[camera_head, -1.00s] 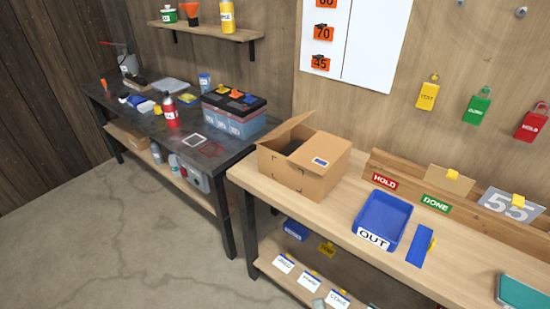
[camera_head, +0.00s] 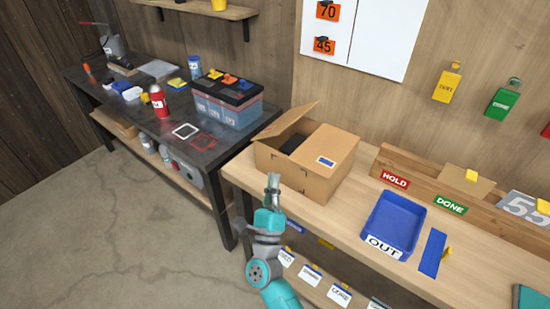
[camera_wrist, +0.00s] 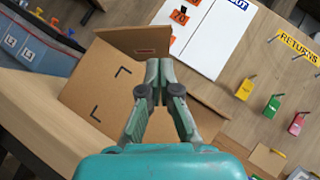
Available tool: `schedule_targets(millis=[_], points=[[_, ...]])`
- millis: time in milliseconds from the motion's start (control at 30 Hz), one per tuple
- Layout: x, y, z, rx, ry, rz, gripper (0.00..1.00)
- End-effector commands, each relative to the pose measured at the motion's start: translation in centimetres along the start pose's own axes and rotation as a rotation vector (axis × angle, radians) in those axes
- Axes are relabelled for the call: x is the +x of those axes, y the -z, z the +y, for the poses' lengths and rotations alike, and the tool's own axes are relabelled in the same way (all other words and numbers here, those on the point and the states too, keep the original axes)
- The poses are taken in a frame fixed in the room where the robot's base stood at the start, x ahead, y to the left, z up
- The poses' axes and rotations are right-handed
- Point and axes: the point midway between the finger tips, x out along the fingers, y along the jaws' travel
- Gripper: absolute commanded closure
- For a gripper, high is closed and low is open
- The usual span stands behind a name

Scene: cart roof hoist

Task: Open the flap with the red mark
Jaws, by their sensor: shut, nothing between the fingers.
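A brown cardboard box (camera_head: 292,174) stands on the light wooden bench. Its left flap (camera_head: 287,120) is tilted up, with a dark gap beside it. Its right top panel (camera_head: 330,146) lies flat and carries a blue-and-white label. In the wrist view, a raised flap (camera_wrist: 130,38) bears a small reddish mark, seen at a slant. The box wall (camera_wrist: 85,95) below shows black corner marks. My gripper (camera_head: 273,178) is shut and empty in front of the box's near left side. In the wrist view, its fingertips (camera_wrist: 159,66) overlap the box; I cannot tell whether they touch it.
A blue OUT tray (camera_head: 393,220) and a blue strip (camera_head: 432,252) lie right of the box. A wooden rack (camera_head: 420,178) with HOLD and DONE signs runs along the wall. Floor at left is clear.

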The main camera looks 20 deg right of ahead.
Motion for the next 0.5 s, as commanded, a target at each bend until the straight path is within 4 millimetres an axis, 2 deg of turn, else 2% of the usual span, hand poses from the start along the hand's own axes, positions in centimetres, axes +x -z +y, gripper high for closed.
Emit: schedule_targets(millis=[500], points=[[7.8,0.0,-0.1,-0.004,0.002,-0.001,1.00]])
